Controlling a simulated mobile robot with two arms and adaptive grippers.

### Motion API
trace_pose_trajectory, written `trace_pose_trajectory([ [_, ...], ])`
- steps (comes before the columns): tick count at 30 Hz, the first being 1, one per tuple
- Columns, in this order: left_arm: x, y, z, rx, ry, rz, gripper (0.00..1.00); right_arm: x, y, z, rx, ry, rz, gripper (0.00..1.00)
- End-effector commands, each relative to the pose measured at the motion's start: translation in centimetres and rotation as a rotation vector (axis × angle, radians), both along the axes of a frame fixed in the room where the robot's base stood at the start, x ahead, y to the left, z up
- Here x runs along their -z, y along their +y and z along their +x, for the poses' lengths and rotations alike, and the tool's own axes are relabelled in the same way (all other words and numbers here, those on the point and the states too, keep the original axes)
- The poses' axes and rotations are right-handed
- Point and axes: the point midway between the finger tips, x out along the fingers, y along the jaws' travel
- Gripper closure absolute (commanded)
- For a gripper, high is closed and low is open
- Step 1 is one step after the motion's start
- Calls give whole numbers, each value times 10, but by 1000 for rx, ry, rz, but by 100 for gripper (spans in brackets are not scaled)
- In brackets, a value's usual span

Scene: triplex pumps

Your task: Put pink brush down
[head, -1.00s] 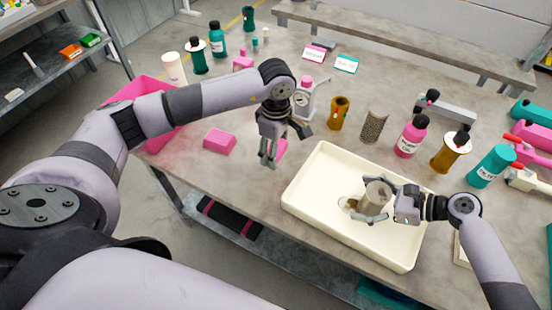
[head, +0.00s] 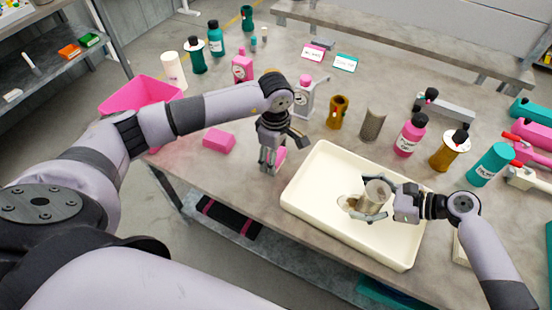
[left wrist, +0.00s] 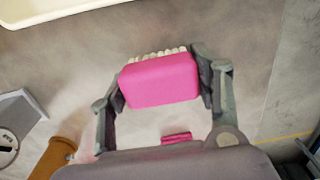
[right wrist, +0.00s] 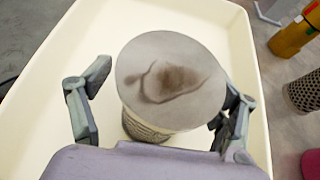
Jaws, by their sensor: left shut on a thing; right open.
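The pink brush (left wrist: 160,80) is a pink block with pale bristles along its far side in the left wrist view. My left gripper (left wrist: 162,82) is shut on it, one finger at each end. In the head view my left gripper (head: 268,168) is over the table just left of the cream tray (head: 300,200). The brush (head: 281,155) is mostly hidden behind the fingers there. I cannot tell whether it touches the table. My right gripper (head: 374,205) is open around a grey cylinder (head: 378,190) in the tray, whose stained round face (right wrist: 170,80) shows in the right wrist view.
A pink block (head: 219,138) lies left of my left gripper, with a pink bin (head: 140,92) behind it. Several bottles, an orange-brown part (head: 337,112) and a mesh cylinder (head: 372,123) stand further back. Bare tabletop lies around my left gripper.

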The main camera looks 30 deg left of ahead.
Motion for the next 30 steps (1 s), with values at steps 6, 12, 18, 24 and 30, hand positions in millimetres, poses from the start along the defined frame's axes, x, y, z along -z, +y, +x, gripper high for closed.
trace_pose_trajectory([
  [6, 21, -1, 0, 0, 0, -1, 75, 0, 0, 0, 0, 0, 0, 18],
  [12, 21, 0, 0, 0, 0, 0, 75, 0, 0, 0, 0, 0, 0, 18],
  [18, 23, 0, 0, 0, 1, 0, 35, 0, 0, 0, 0, 0, 0, 18],
  [24, 23, 0, 0, 0, 0, 0, 23, 0, 0, 0, 0, 0, 0, 18],
  [30, 23, 0, 0, 0, 0, 0, 23, 0, 0, 0, 0, 0, 0, 18],
])
